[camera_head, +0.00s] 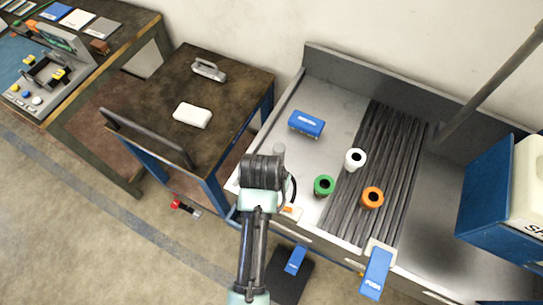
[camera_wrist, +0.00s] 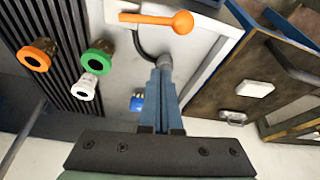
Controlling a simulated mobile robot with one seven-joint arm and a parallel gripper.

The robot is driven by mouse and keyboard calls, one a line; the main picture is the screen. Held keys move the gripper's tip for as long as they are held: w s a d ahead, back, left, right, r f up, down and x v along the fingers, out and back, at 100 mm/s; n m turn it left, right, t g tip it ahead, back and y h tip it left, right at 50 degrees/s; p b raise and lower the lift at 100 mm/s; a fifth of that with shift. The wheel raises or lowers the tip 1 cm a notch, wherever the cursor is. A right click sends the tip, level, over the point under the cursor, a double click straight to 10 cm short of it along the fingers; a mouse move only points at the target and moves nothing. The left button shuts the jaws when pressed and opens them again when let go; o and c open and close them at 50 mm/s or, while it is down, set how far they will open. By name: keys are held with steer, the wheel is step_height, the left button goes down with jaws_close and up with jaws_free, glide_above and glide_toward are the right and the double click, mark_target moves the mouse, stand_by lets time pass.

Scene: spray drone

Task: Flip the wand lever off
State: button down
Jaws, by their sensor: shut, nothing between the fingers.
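An orange lever with a round knob (camera_wrist: 182,22) lies across a pale panel at the top of the wrist view. A small orange part (camera_head: 288,210) beside my wrist in the head view looks like the same lever, mostly hidden by my arm. I cannot tell from its pose whether it is on or off. My gripper (camera_wrist: 163,72) is shut and empty, its fingers pointing toward a grey round fitting (camera_wrist: 165,61) with a dark hose. The lever is beyond the fingertips, apart from them in the picture. In the head view my wrist hides the fingers.
Green (camera_head: 324,186), white (camera_head: 355,159) and orange (camera_head: 372,197) ringed fittings stand by the ribbed sink mat. A blue box (camera_head: 307,124) lies on the grey counter. Blue push pedals (camera_head: 376,271) sit at the front. A brown table (camera_head: 150,130) is left, a large blue container (camera_head: 490,190) right.

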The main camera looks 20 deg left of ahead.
steer(key=f, duration=0.1)
steer(key=s+f+p, duration=0.1)
steer(key=f, duration=0.1)
steer(key=s+f+p, duration=0.1)
steer(key=f, duration=0.1)
steer(key=shift+s+d+f, duration=0.1)
steer(key=shift+d+f, duration=0.05)
steer(key=shift+f, duration=0.1)
stand_by(0.5)
